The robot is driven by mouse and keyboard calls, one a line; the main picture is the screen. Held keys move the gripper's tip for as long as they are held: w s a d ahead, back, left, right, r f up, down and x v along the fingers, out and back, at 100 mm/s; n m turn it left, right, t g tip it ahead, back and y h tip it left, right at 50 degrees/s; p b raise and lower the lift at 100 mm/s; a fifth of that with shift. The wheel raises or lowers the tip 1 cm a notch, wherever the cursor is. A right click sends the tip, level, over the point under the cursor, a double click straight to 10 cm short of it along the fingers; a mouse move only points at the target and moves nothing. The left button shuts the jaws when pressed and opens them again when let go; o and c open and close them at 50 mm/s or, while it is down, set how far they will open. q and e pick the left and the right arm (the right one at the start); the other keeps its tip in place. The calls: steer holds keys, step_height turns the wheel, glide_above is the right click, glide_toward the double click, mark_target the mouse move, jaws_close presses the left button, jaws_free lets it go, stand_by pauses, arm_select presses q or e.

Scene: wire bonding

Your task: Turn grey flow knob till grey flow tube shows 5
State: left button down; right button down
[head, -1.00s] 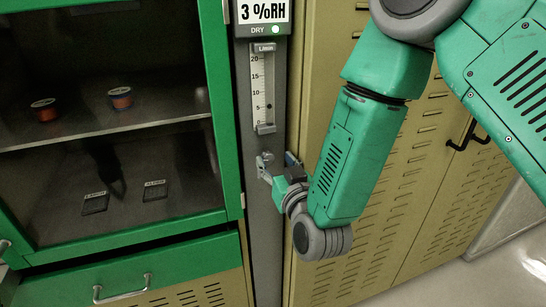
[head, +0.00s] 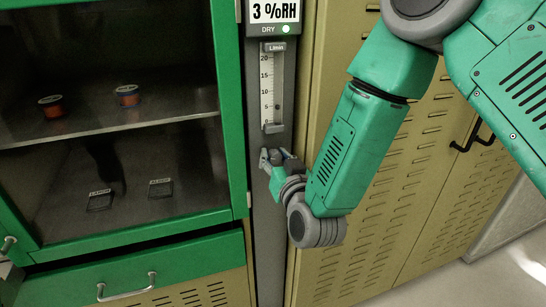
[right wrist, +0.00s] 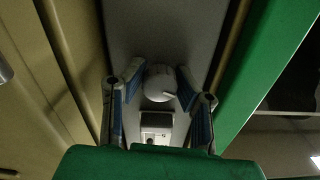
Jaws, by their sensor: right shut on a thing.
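The grey flow tube (head: 267,90) is a clear vertical gauge on the grey column, marked from 0 to 20 L/min. Its small dark float (head: 277,107) sits close to the 5 mark, seemingly a touch below it; the exact reading is too small to tell. The grey flow knob (right wrist: 160,83) is round and pale, just below the tube. My right gripper (head: 278,156) is shut on the knob, its blue-padded fingers at either side of it in the right wrist view (right wrist: 160,85). In the head view the gripper partly hides the knob. My left gripper is out of view.
Above the tube a display (head: 275,11) reads 3 %RH, with a lit green DRY light (head: 286,29). A green-framed glass cabinet (head: 232,120) with spools and small dark trays stands left of the column. Tan louvred doors (head: 400,215) stand to the right.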

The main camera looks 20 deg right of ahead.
steer(key=c, duration=1.2)
jaws_free()
steer(key=shift+s+f, duration=0.1)
steer(key=shift+d, duration=0.1)
steer(key=s, duration=1.2)
steer(key=shift+d, duration=0.15)
steer(key=s+d+f+n+g, duration=0.15)
steer(key=s+f+g, duration=0.3)
steer(key=f, duration=0.55)
steer(key=s+d+f+g, duration=0.3)
steer(key=s+f+g, duration=0.15)
steer(key=f, duration=0.55)
steer(key=s+d+f+g, duration=0.2)
steer(key=s+f, duration=0.1)
steer(key=s, duration=0.2)
steer(key=s+d+f+g, duration=0.2)
steer(key=s+f+g, duration=0.1)
steer(key=s, duration=0.2)
steer(key=s+d+f+g, duration=0.2)
steer(key=s+f+g, duration=0.1)
steer(key=s, duration=0.3)
steer(key=shift+d+f+n+h, duration=0.2)
steer(key=shift+d+n+h, duration=0.05)
steer(key=shift+h, duration=0.05)
